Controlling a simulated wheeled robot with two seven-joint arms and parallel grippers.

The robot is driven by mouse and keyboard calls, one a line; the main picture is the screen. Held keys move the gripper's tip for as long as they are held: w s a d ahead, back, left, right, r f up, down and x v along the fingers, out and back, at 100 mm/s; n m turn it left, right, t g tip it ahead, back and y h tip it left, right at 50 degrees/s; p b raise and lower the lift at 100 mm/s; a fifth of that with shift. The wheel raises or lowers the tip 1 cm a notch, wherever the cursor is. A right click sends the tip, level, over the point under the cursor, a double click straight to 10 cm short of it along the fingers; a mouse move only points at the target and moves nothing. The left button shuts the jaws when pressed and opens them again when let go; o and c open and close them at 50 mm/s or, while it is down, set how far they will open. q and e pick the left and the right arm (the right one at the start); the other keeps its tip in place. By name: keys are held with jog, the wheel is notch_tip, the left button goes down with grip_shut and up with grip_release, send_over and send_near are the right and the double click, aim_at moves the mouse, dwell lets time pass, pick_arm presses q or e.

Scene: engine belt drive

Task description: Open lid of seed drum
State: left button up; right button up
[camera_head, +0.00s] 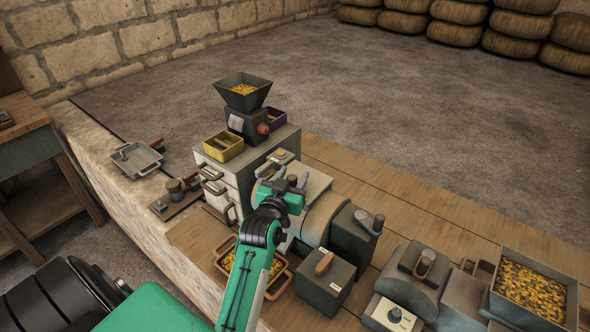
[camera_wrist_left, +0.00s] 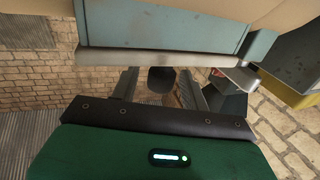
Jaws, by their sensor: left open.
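My left gripper (camera_head: 285,183) is over the drum's left end, beside the pale machine block. In the left wrist view its two fingers (camera_wrist_left: 160,90) are apart with nothing held between them. A blue-grey panel with a pale lower edge (camera_wrist_left: 160,59) crosses in front of them there. I cannot tell whether they touch it. My right gripper is not in view.
A hopper of yellow grain (camera_head: 242,88) stands behind, with a yellow box (camera_head: 223,146) beside it. A dark box with a wooden handle (camera_head: 325,278) and a grain bin (camera_head: 537,290) stand to the right. A grain tray (camera_head: 222,262) is partly behind my forearm.

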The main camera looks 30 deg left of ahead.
pick_arm(q)
jog(key=shift+x, duration=0.75)
jog(key=shift+w, duration=0.15)
grip_shut()
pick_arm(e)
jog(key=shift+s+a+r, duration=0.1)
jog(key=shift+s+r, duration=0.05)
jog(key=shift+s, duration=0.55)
pick_arm(q)
jog(key=shift+w+r, duration=0.1)
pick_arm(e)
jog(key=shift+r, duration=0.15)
